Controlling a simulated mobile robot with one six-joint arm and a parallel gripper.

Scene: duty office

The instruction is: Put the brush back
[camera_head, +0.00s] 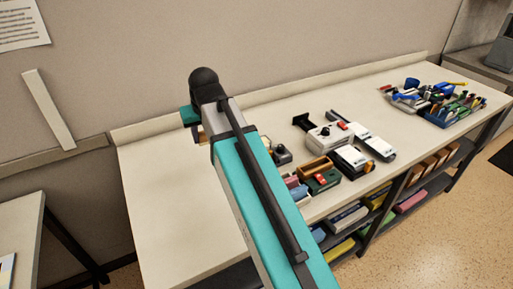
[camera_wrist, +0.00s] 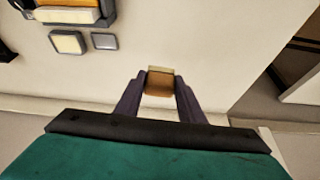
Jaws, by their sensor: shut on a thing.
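My gripper (camera_wrist: 159,95) is shut on a small block-like thing, brown with a cream edge, which I take to be the brush (camera_wrist: 159,83). It is held between the two dark fingers, above the pale bench top. In the head view, my arm hides most of the gripper, and only a bit of brown shows beside it, over the left half of the workbench (camera_head: 165,215). I cannot make out the bristles clearly, nor which spot on the bench is the brush's own place.
Several devices, white (camera_head: 331,136) and dark-and-orange (camera_head: 315,168), stand mid-bench, right of my arm. Trays of tools (camera_head: 450,108) lie at the far right end. Shelves below hold coloured boxes (camera_head: 410,201). The bench's left part is bare. A wall runs behind.

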